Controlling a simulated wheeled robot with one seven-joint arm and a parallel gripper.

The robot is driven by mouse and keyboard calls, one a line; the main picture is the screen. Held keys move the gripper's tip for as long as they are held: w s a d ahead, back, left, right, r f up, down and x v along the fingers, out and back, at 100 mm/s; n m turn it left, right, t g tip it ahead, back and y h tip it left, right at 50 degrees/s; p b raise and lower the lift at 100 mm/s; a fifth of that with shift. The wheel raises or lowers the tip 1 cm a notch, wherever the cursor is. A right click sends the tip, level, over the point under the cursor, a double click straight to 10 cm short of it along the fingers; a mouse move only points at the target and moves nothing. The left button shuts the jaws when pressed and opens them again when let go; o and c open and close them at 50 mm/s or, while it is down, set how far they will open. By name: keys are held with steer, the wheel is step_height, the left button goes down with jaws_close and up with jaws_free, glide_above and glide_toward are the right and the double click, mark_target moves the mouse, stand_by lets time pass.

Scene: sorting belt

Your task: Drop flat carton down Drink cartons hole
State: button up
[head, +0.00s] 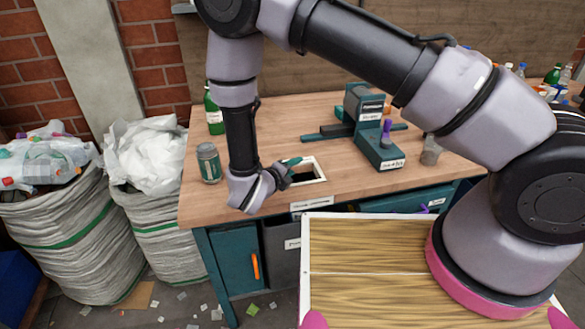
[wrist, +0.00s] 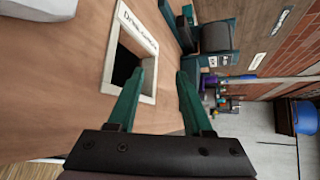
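The hole with a pale square frame (head: 318,172) is in the wooden bench top, just right of my gripper (head: 293,168) in the head view. In the wrist view, the hole's frame (wrist: 148,98) lies left of my gripper (wrist: 161,76), with a dark opening and a small label that seems to read Drink cartons (wrist: 137,25). The left finger overlaps the frame's edge in that view. My two green fingers are apart with nothing between them. I see no flat carton in either view; the inside of the hole is dark.
On the wooden bench (head: 250,125) stand a grey-green can (head: 209,163), a green bottle (head: 213,112) and a teal device (head: 372,135) with a purple item. White sacks of waste (head: 60,235) stand left. A framed wooden board (head: 365,255) is in front.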

steer(key=v, duration=1)
steer(key=shift+s+r, duration=0.15)
steer(key=shift+s, duration=0.25)
steer(key=shift+a, duration=0.1)
steer(key=w+d+r+m+g, duration=0.2)
steer(key=d+r+m+g, duration=0.3)
steer(key=d+r+m, duration=0.6)
steer(key=w+d+r+m+g, duration=0.3)
steer(key=d+r+m+g, duration=0.2)
steer(key=d+r+m, duration=0.6)
steer(key=s+d+r+m+t+y, duration=0.2)
steer(key=s+d+r+m+y, duration=0.2)
steer(key=r+m, duration=0.5)
steer(key=s+d+r+m+t+y, duration=0.2)
steer(key=s+d+r+m+y, duration=0.2)
steer(key=r+m, duration=0.5)
steer(key=s+d+m, duration=0.2)
steer(key=m, duration=0.6)
steer(key=shift+r+m+t, duration=0.25)
steer(key=shift+m+t, duration=0.05)
steer(key=shift+m, duration=0.1)
